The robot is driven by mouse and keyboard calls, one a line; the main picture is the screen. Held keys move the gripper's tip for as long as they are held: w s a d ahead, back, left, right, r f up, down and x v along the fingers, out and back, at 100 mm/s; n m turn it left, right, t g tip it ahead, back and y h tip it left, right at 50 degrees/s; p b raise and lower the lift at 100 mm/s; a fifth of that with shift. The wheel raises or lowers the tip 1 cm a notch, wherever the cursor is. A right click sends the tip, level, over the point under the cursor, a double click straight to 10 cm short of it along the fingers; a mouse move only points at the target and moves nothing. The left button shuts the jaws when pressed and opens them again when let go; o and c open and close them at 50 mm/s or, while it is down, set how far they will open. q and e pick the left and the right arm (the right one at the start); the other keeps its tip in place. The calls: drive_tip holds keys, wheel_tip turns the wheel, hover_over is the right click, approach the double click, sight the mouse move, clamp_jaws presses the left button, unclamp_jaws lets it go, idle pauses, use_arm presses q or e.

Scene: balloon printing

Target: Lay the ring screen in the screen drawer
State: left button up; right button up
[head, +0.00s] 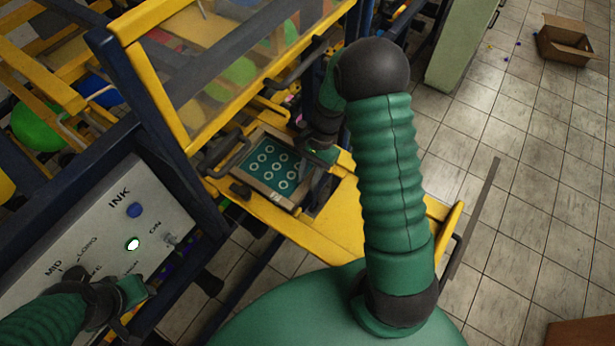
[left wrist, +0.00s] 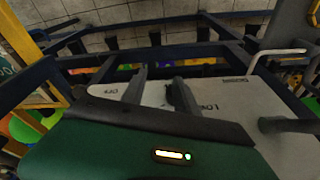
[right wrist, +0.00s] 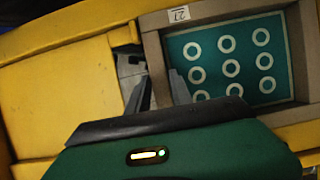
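The ring screen (head: 270,168) is a teal panel with rows of white rings in a wooden frame. It lies at the yellow screen drawer (head: 328,225), below the machine's yellow-framed window. My right gripper (head: 318,168) is at the screen's right side in the head view. In the right wrist view, my right gripper (right wrist: 160,78) has one finger on each side of the frame's left wall, and the ring screen (right wrist: 228,62) stretches off to the right. Its fingers appear closed against that wall. My left gripper (left wrist: 158,75) is empty, its fingers apart, over the pale control panel.
The control panel (head: 90,235), with INK label, knobs and a lit green button, is at the left. Green balloons (head: 38,125) lie behind blue beams. A gap opens beside the frame in the right wrist view. An open cardboard box (head: 567,42) stands on the tiled floor.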

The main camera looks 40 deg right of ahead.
drive_tip(key=o, duration=0.4)
drive_tip(key=shift+a, duration=0.15)
drive_tip(key=b+v, duration=0.2)
drive_tip(key=v, duration=0.4)
drive_tip(key=shift+w+r, duration=0.1)
drive_tip(key=shift+r, duration=0.1)
drive_tip(key=shift+d+r, duration=0.35)
drive_tip(key=shift+r, duration=0.15)
